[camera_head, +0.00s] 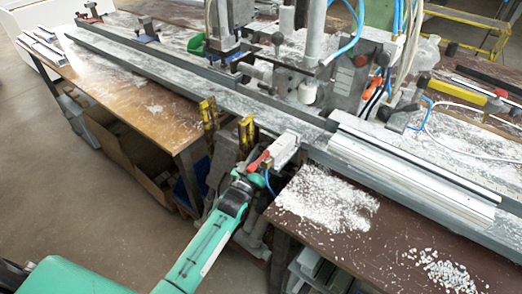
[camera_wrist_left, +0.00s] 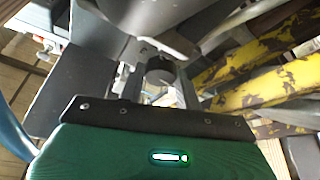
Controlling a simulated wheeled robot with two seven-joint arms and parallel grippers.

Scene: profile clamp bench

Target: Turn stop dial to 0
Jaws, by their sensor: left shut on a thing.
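My left gripper (camera_head: 246,180) is at the front edge of the machine bench, below a red-handled lever, at the end of my green arm. In the left wrist view, its two grey fingers (camera_wrist_left: 160,84) are closed around a dark round knob, which appears to be the stop dial (camera_wrist_left: 160,71). The dial's markings and setting cannot be read. In the head view the dial is hidden behind my gripper and wrist. My right gripper is in neither view.
The red lever (camera_head: 258,161) sits just above my gripper. Worn yellow posts (camera_head: 246,133) stand close by; yellow bars (camera_wrist_left: 247,90) also show in the left wrist view. A silver profile (camera_head: 410,180) lies along the bench to the right. White chips (camera_head: 325,198) cover the brown table.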

